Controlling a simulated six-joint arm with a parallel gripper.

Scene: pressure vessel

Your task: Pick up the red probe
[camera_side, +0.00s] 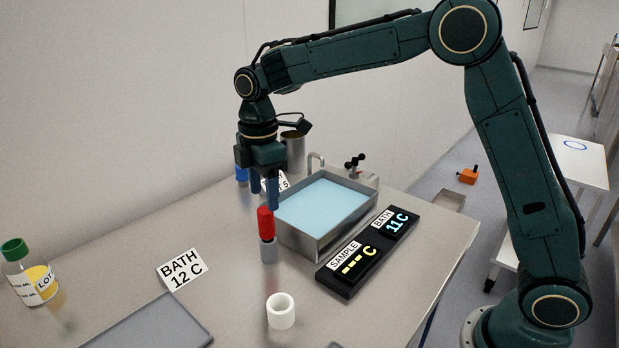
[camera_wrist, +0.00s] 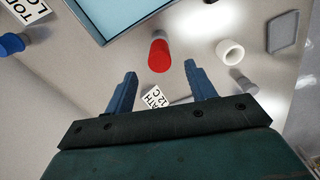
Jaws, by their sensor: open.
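The red probe (camera_side: 266,222) stands upright in a small grey holder (camera_side: 268,250) on the steel table, just left of the bath's near corner. In the wrist view the red probe (camera_wrist: 159,56) shows from above, beyond the fingertips and roughly midway between their lines. My gripper (camera_side: 264,196) points down with its blue fingers just above the probe's top in the side view; I cannot tell the exact gap. The wrist view shows my gripper (camera_wrist: 158,72) with its fingers apart and nothing between them.
A steel bath of blue liquid (camera_side: 300,241) stands right of the probe, with a display box (camera_side: 345,285) in front.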

